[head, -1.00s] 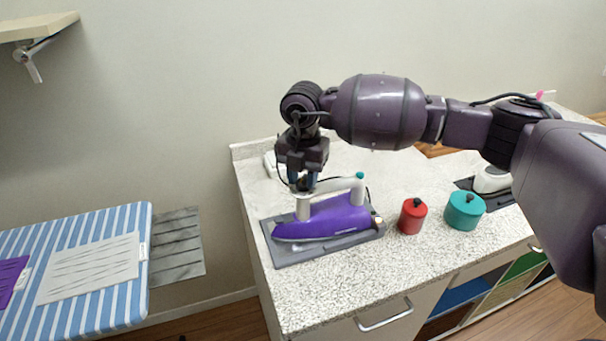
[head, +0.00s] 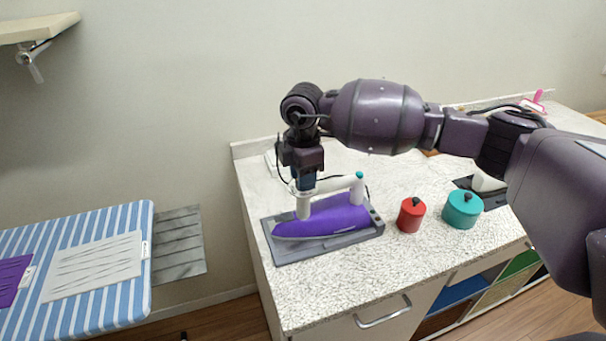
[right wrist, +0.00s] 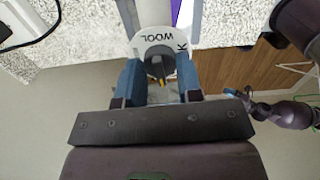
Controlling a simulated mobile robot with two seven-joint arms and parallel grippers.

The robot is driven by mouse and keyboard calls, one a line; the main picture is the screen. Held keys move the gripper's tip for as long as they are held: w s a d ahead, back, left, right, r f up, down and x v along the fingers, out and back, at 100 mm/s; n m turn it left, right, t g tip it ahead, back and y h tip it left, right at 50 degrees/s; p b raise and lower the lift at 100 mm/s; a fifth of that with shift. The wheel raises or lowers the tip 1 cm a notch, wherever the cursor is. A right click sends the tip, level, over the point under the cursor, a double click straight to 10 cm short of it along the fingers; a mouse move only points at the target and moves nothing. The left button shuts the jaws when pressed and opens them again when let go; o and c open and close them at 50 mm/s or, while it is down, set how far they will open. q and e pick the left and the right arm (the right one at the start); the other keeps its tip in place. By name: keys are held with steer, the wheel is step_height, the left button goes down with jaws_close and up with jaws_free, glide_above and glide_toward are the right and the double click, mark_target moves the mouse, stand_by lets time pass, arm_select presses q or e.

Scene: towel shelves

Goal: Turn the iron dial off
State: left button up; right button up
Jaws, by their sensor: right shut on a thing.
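The purple and white iron (head: 335,218) rests on a grey base (head: 300,250) on the speckled counter. Its dial (right wrist: 160,66) is a dark knob with a yellow pointer on a white disc. My right gripper (head: 305,188) points straight down at the front post of the iron's white handle. In the right wrist view its blue fingers (right wrist: 160,84) stand on both sides of the knob, shut on it. My left gripper is not in the head view.
A red canister (head: 411,216) and a teal canister (head: 463,211) stand right of the iron. A dark cable runs behind the handle. A blue striped ironing board (head: 110,295) stands at the left, with a wall shelf (head: 35,28) above it. The counter front is clear.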

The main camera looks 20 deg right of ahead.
steer(key=shift+m, duration=0.4)
steer(key=o, duration=1)
steer(key=shift+c, duration=0.2)
step_height(320, 180, up, 11)
steer(key=b, duration=0.1)
steer(key=shift+a+f, duration=0.1)
steer(key=shift+f, duration=0.05)
